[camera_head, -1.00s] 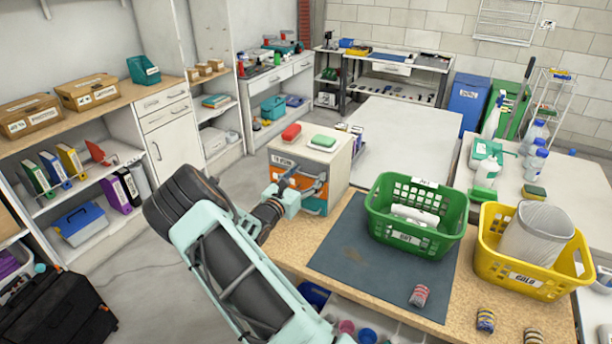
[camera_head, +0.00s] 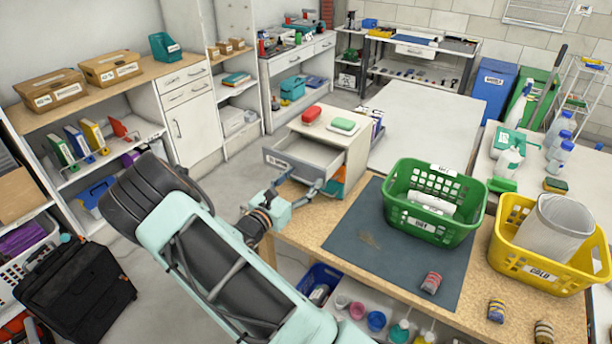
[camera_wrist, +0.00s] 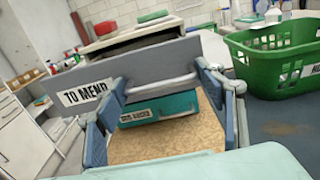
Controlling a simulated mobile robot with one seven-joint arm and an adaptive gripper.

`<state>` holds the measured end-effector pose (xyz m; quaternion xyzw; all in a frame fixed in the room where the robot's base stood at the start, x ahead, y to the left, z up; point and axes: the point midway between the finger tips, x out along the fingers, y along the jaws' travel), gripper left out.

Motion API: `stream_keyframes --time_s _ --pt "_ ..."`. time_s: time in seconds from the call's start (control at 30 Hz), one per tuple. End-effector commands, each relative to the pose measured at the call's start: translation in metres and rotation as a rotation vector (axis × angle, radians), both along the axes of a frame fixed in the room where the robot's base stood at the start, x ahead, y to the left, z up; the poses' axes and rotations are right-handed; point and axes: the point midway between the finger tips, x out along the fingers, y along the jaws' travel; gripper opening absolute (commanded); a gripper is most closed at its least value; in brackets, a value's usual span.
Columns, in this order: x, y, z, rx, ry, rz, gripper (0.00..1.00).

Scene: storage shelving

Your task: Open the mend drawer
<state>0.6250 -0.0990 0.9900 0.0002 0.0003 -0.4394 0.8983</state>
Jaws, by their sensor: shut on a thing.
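The mend drawer (camera_head: 292,158) is the grey top drawer of a small white drawer unit (camera_head: 352,150) on the bench. It stands well out from the unit, and its empty-looking inside shows in the head view. In the wrist view its front bears a "TO MEND" label (camera_wrist: 85,93), and a pale handle bar (camera_wrist: 160,86) runs across it. My gripper (camera_head: 302,190) is at the drawer's front, shut on the handle. In the wrist view the fingers of my gripper (camera_wrist: 163,90) stand at either end of the handle. The exact contact is partly hidden.
A teal lower drawer (camera_wrist: 165,110) appears shut. A red item (camera_head: 311,115) and a green item (camera_head: 343,124) lie on the unit. A green basket (camera_head: 432,228) and a yellow basket (camera_head: 530,262) stand on the bench at right. Open floor (camera_head: 215,215) lies left of the bench.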

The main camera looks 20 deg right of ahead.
Motion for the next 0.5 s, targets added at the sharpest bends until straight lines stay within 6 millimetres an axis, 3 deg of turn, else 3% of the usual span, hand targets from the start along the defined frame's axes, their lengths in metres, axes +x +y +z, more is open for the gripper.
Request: stream_keyframes --time_s 0.13,0.17,0.2,0.5 --pt "0.0029 0.0028 0.0012 0.002 -0.004 0.008 0.20" --pt "0.0030 0.0028 0.0012 0.002 -0.004 0.008 0.66" --pt "0.0030 0.0027 0.0013 0.002 -0.004 0.008 0.70" --pt "0.0011 0.0018 0.0006 0.000 -0.002 0.004 0.71"
